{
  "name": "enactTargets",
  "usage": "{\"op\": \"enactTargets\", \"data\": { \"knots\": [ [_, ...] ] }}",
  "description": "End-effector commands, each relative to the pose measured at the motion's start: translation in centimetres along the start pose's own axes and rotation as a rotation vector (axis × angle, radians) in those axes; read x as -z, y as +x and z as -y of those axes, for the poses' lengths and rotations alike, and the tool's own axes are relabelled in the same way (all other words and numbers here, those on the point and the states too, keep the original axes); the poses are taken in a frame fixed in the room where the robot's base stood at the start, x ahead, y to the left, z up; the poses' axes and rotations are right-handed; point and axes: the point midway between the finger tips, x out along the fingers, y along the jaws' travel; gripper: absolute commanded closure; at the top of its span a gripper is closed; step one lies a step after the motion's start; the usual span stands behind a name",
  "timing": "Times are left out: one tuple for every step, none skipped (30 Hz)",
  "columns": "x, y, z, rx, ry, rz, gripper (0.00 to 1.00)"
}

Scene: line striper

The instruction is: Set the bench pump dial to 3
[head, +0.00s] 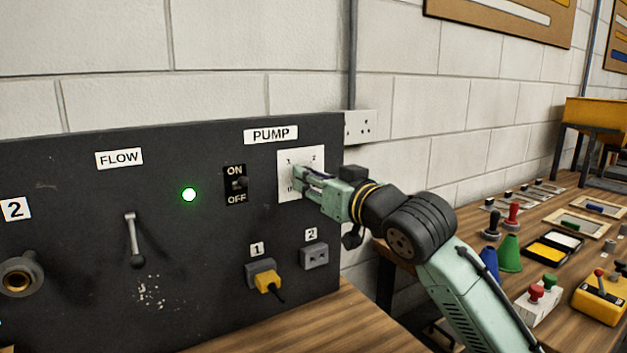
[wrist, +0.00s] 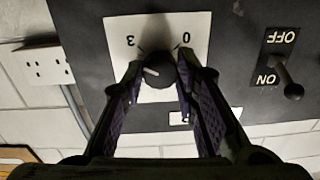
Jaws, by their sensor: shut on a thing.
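The pump dial is a black round knob (wrist: 158,78) on a white plate (wrist: 120,28) under the PUMP label (head: 271,134). The wrist view is upside down and shows a 3 at the left and a 0 at the right. A short white mark on the knob points roughly left in that view, on the 3 side but not clearly in line with the 3. The 1 and 2 are hidden there; they show small in the head view. My gripper (head: 297,181) is shut on the knob, one finger at each side, also in the wrist view (wrist: 158,66).
An ON/OFF switch (head: 237,185) and a lit green lamp (head: 189,194) are left of the dial on the dark panel (head: 90,240). Below are two sockets, one with a yellow plug (head: 268,282). A wall outlet (head: 361,125) is close on the right.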

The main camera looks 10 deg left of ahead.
Motion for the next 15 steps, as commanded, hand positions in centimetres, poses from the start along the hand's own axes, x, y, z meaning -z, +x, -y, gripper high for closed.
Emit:
{"op": "enactTargets", "data": {
  "knots": [
    [-0.11, 0.04, -0.01, 0.0, 0.003, 0.002, 1.0],
    [-0.11, 0.04, -0.01, 0.0, 0.004, 0.002, 1.0],
    [-0.11, 0.04, -0.01, 0.0, 0.005, 0.002, 1.0],
    [-0.11, 0.04, -0.01, 0.0, 0.004, 0.002, 1.0],
    [-0.11, 0.04, -0.01, 0.0, 0.004, 0.002, 1.0],
    [-0.1, 0.04, -0.01, 0.0, 0.004, 0.002, 1.0],
    [-0.1, 0.04, -0.01, 0.0, 0.004, 0.002, 1.0],
    [-0.1, 0.04, -0.01, 0.0, 0.004, 0.002, 1.0],
    [-0.1, 0.04, -0.01, 0.0, 0.004, 0.002, 1.0],
    [-0.1, 0.04, -0.01, 0.0, 0.004, 0.002, 1.0],
    [-0.1, 0.04, -0.01, 0.0, 0.003, 0.002, 1.0],
    [-0.1, 0.04, -0.01, 0.0, 0.003, 0.002, 0.7],
    [-0.09, 0.03, -0.01, 0.0, 0.003, 0.002, 0.68],
    [-0.08, 0.03, -0.01, 0.0, 0.003, 0.002, 0.66],
    [-0.07, 0.03, -0.01, 0.0, 0.003, 0.002, 0.64]
  ]
}}
